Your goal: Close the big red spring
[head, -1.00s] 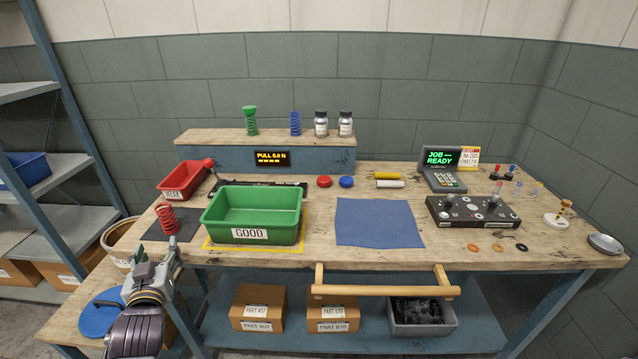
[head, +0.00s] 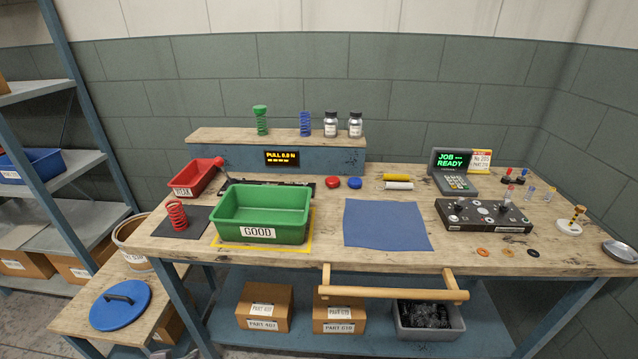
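The big red spring (head: 177,215) stands upright on a dark mat (head: 200,224) at the left of the workbench, with gaps between its coils. Nothing touches it. Only small grey tips, apparently of my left gripper (head: 172,353), show at the bottom edge, well below and in front of the bench; their opening cannot be made out. My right gripper is out of view.
A green GOOD bin (head: 262,233) stands right of the spring, and a red bin (head: 194,177) behind it. A red-knobbed lever (head: 220,165) is between them. A blue lid (head: 121,304) lies on a lower table at left. The blue cloth (head: 386,225) is bare.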

